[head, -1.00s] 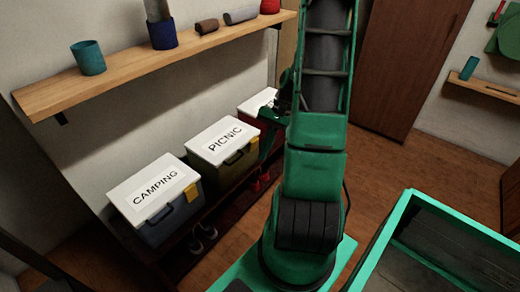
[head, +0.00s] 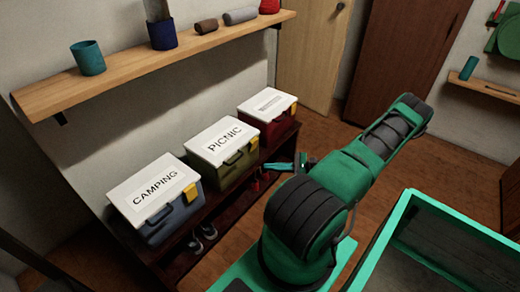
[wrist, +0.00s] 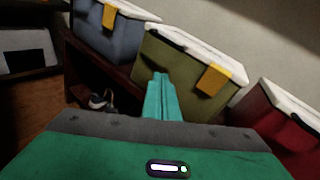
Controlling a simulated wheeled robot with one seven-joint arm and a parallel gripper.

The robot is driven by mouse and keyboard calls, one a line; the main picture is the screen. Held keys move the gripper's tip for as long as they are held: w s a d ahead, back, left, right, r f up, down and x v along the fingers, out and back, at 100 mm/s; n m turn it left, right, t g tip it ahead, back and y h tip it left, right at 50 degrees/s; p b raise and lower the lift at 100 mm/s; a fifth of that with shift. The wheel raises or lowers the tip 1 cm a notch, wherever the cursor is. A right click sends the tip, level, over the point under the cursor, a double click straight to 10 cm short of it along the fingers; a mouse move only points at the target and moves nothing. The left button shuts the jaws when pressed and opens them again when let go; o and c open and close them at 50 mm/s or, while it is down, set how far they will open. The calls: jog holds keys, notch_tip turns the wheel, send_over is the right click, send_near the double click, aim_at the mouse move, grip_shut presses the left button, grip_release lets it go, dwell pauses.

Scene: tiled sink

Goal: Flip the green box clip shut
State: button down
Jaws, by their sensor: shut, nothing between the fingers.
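The green box (head: 228,168) is olive green with a white lid marked PICNIC, and stands in the middle of a row of three boxes. Its yellow clip (head: 254,144) is at the right of its front face. In the wrist view the clip (wrist: 213,80) lies along the front just below the lid rim; I cannot tell whether it is latched. My gripper (head: 272,166) is shut and empty, in front of the green box. In the wrist view its teal fingertips (wrist: 160,77) point at the box front, left of and apart from the clip.
The blue CAMPING box (head: 165,215) stands left and the red box (head: 268,112) right, on a dark low bench (head: 180,252). Shoes (head: 204,236) sit beneath. A wooden wall shelf (head: 150,68) runs above. A teal-rimmed bin (head: 470,230) is at the lower right.

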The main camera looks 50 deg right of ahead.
aim_at(256, 143)
jog(key=s+d+f+m+t+h, duration=0.2)
jog(key=d+m+t+h, duration=0.4)
jog(key=m+h, duration=0.1)
jog(key=shift+s+d+f+m+t+h, duration=0.3)
jog(key=shift+s+m+t, duration=0.1)
jog(key=shift+m, duration=0.4)
jog(key=shift+w+r, duration=0.1)
jog(key=shift+w, duration=0.05)
jog(key=x, duration=1.3)
jog(key=shift+w+a, duration=0.15)
jog(key=shift+w, duration=0.25)
jog(key=shift+r, duration=0.1)
